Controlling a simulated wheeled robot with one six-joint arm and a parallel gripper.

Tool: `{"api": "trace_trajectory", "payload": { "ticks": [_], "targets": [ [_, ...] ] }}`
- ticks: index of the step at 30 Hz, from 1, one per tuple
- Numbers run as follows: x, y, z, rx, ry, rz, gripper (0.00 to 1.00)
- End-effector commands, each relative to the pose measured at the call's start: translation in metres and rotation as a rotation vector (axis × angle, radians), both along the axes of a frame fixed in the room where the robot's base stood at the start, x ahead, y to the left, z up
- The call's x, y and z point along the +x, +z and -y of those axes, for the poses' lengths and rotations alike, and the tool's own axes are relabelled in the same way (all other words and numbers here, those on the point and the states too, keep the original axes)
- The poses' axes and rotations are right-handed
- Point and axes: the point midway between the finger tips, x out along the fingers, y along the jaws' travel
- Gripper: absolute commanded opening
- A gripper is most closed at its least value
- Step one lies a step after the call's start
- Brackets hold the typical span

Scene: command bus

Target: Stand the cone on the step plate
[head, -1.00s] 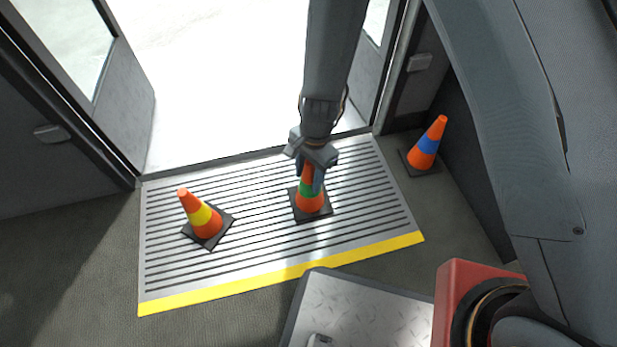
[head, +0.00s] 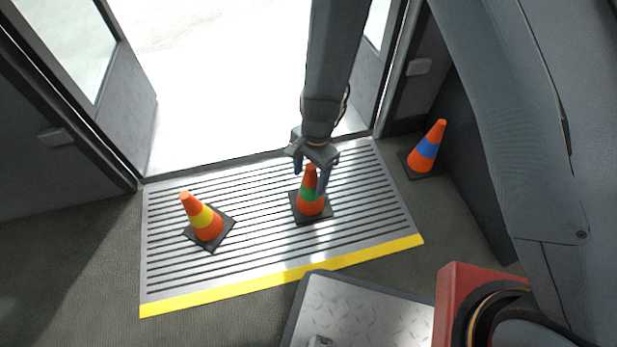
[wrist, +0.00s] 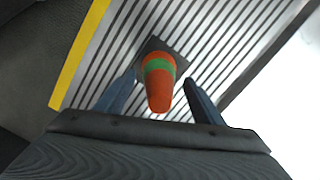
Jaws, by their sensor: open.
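An orange cone with a green band (head: 309,196) stands upright on the ribbed step plate (head: 260,238), near its middle. My gripper (head: 310,180) is open just above this cone, its fingers on either side of the cone's upper part. In the wrist view the green-banded cone (wrist: 159,82) sits between the two spread fingers (wrist: 158,95), with a gap on each side. A cone with a yellow band (head: 203,216) stands upright on the left part of the plate. A cone with a blue band (head: 427,147) stands on the dark floor right of the plate.
The plate has a yellow front edge (head: 285,276). An open doorway (head: 225,80) lies behind it, with a door panel (head: 80,60) on the left. The plate between the two cones is bare.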

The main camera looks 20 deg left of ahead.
Motion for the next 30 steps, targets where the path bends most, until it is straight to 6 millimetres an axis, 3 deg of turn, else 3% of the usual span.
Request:
{"api": "trace_trajectory", "payload": {
  "ticks": [12, 23, 26, 30],
  "targets": [
    [0.008, 0.080, 0.004, 0.002, 0.000, 0.002, 0.62],
    [0.011, 0.115, 0.006, 0.005, 0.015, 0.004, 0.62],
    [0.009, 0.140, 0.005, 0.019, 0.068, 0.015, 0.62],
    [-0.001, 0.197, 0.007, 0.052, 0.202, 0.038, 0.62]
  ]
}}
